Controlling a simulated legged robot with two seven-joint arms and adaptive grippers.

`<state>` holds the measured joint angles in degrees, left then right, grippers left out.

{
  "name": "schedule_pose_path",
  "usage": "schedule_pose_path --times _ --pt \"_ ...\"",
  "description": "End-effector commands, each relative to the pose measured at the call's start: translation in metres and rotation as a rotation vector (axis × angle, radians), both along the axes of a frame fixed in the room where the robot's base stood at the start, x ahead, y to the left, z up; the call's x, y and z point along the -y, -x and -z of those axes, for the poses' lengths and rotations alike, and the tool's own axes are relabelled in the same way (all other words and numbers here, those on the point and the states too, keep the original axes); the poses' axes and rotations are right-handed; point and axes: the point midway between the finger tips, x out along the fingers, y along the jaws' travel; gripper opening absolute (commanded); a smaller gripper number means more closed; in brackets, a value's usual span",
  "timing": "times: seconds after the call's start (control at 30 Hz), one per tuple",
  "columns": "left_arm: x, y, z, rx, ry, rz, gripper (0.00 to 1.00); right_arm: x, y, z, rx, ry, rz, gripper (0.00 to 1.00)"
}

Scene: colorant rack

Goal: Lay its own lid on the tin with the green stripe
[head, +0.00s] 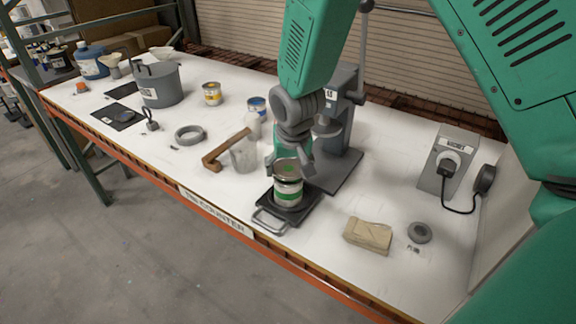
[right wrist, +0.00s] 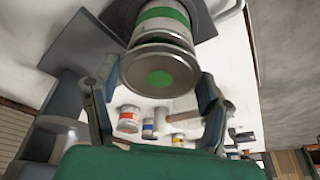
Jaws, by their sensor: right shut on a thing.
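The tin with the green stripe (head: 288,195) stands upright on a black plate with a handle (head: 268,222). Its green stripe also shows in the right wrist view (right wrist: 165,14). A round grey lid with a green dot (head: 287,167) is at the tin's top, and its face shows in the right wrist view (right wrist: 160,76). My right gripper (head: 289,169) is shut on the lid, one finger on each side of its rim. The lid looks about level over the tin's mouth; whether it touches the tin I cannot tell. My left gripper is not in view.
A tan block (head: 368,235) lies to the right. Tins with yellow (head: 212,94) and blue (head: 257,104) marks stand farther back.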

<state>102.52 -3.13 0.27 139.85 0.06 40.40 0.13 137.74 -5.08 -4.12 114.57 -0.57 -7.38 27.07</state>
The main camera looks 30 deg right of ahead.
Motion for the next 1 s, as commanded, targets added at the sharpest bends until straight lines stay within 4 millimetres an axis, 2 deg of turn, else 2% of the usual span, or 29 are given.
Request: schedule_pose_path --times 0.93,1.0 --pt "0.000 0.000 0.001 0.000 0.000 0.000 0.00 0.000 0.000 0.009 0.001 0.000 0.000 0.54" --pt "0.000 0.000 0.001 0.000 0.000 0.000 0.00 0.000 0.000 0.009 0.001 0.000 0.000 0.83"
